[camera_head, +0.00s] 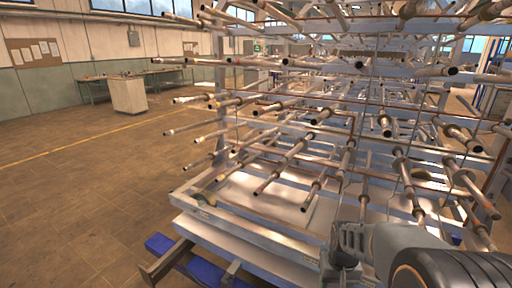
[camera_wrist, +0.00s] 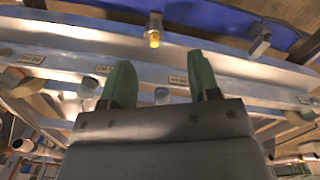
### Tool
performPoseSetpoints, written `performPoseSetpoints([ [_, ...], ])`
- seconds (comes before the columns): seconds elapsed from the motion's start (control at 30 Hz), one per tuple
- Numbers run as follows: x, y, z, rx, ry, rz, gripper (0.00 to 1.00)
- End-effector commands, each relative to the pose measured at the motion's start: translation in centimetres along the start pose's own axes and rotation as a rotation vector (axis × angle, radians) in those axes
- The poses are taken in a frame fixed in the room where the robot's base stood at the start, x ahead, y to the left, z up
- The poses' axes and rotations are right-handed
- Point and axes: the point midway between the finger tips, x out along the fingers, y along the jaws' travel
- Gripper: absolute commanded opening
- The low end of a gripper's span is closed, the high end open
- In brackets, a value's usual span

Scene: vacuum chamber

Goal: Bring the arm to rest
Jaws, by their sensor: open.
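My gripper shows in the wrist view (camera_wrist: 161,85) with two green fingers spread apart and nothing between them. Beyond the fingers lies a pale metal frame rail (camera_wrist: 60,75) with small labels and round fittings. In the head view my arm reaches in from the lower right corner and stands in front of the rack's lower front frame. The gripper's fingertips cannot be made out in the head view. The rack (camera_head: 270,236) is a large metal frame with many pipes sticking out toward me. I cannot tell whether the gripper touches the rack.
Several pipe ends jut out close above and beside my arm. Blue beams (camera_head: 205,270) lie low under the rack's front edge. A white cabinet (camera_head: 128,95) and a workbench (camera_head: 92,88) stand at the far left wall. The brown floor (camera_head: 80,200) at left is clear.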

Motion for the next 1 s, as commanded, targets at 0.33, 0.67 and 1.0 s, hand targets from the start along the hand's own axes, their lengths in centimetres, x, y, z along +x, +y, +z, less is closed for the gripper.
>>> performPoseSetpoints([
  [0.33,-12.8,-3.6,7.3,-0.069,0.216,-0.005,0.56],
  [0.67,-17.7,-4.9,8.5,-0.126,0.349,-0.018,0.56],
  [1.0,-17.5,-5.0,8.5,-0.128,0.347,-0.018,0.47],
])
